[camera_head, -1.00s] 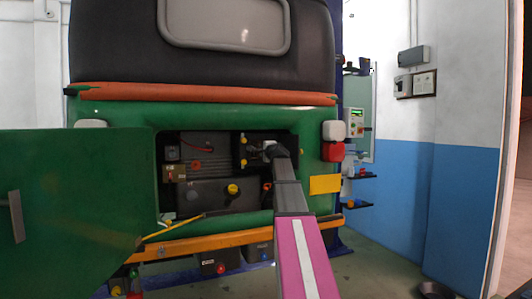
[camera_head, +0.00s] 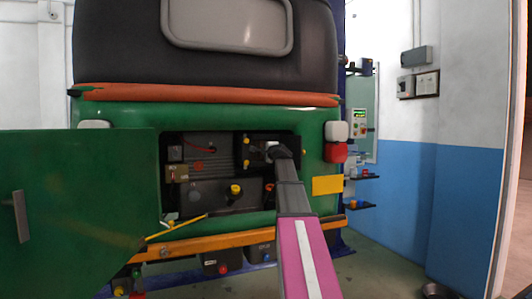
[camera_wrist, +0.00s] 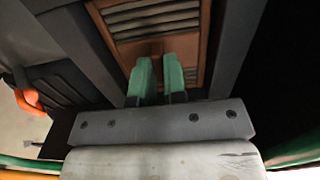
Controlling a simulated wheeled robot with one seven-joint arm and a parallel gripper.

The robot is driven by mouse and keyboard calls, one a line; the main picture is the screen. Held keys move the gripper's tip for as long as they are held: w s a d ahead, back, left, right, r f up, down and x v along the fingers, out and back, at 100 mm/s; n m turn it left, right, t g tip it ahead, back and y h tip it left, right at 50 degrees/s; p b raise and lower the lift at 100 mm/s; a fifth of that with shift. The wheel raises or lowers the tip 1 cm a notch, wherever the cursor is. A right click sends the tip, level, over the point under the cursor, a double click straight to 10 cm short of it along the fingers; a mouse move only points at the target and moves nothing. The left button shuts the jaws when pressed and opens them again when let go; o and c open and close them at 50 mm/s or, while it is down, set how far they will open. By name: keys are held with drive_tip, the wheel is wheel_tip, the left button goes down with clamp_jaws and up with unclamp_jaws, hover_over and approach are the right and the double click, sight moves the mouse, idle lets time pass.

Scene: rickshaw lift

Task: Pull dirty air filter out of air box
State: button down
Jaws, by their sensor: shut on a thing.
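In the wrist view, the dirty air filter (camera_wrist: 152,18) is a brown-orange frame with grey slats. It sits between the dark side walls of the air box (camera_wrist: 72,50). The green fingers of my gripper (camera_wrist: 159,72) are shut on a small brown tab on the filter's face. In the head view, my gripper (camera_head: 272,151) reaches into the upper right of the open rear bay, at the dark air box (camera_head: 252,141). My wrist and arm hide much of the box, and I cannot make out the filter there.
The green rear door (camera_head: 85,200) hangs open at the left. A yellow rod (camera_head: 178,227) slants across the bay's lower left edge. A panel with small shelves (camera_head: 362,125) stands at the right. Floor at the right is mostly clear.

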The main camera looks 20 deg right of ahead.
drive_tip(key=s, duration=0.6)
drive_tip(key=shift+s, duration=0.35)
idle(0.7)
drive_tip(key=shift+d, duration=0.1)
drive_tip(key=shift+s, duration=2.5)
